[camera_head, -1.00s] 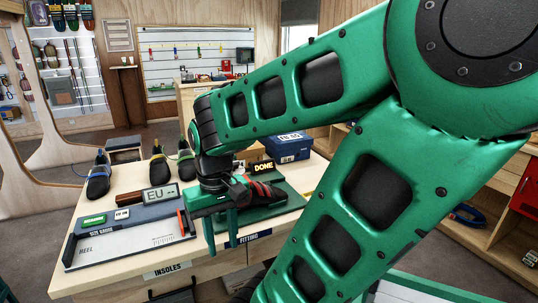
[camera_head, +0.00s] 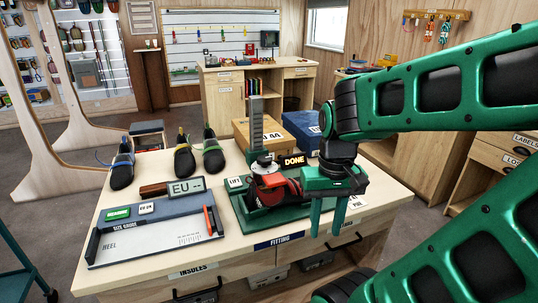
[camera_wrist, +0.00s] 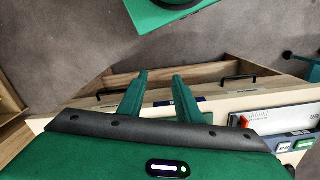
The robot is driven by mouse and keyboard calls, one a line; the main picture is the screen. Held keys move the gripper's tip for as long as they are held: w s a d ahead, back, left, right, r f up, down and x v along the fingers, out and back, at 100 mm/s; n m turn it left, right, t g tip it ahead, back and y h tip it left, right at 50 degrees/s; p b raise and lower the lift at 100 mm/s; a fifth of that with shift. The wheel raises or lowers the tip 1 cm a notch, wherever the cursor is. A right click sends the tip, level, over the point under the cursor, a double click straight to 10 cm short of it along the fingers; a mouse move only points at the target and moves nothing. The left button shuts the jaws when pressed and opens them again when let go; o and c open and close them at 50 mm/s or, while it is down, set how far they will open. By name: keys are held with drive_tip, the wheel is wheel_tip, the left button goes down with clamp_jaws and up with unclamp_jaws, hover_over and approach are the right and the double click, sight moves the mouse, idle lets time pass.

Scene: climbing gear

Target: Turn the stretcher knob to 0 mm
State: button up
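The stretcher stands on a green base (camera_head: 252,222) on the bench, with a red and black shoe (camera_head: 285,190) on it. A round silver knob (camera_head: 264,166) tops the stretcher, beside an upright grey scale (camera_head: 257,128); its reading is too small to tell. My gripper (camera_head: 326,232) is to the right of the stretcher, apart from the knob, with its fingers pointing down near the bench's front edge. In the wrist view the two green fingers (camera_wrist: 159,75) are apart with nothing between them. The knob does not show in the wrist view.
A lit DONE sign (camera_head: 293,161) stands behind the shoe. A LIFT button (camera_head: 235,182) is at the base's left. A size gauge (camera_head: 155,235) and an EU display (camera_head: 186,187) lie left. Several shoes (camera_head: 184,161) and boxes (camera_head: 262,131) stand at the back.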

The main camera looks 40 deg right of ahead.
drive_tip(key=shift+o, duration=0.9)
drive_tip(key=o, duration=0.5)
drive_tip(key=shift+s+r, duration=0.25)
drive_tip(key=shift+s, duration=0.15)
drive_tip(key=shift+c, duration=0.2)
drive_tip(key=m+t+y, duration=0.2)
drive_tip(key=m+t, duration=0.2)
drive_tip(key=m, duration=2)
approach(265, 158)
drive_tip(key=x, duration=0.8)
drive_tip(key=shift+w+f, duration=0.1)
drive_tip(key=shift+f, duration=0.05)
drive_tip(key=c, duration=1.1)
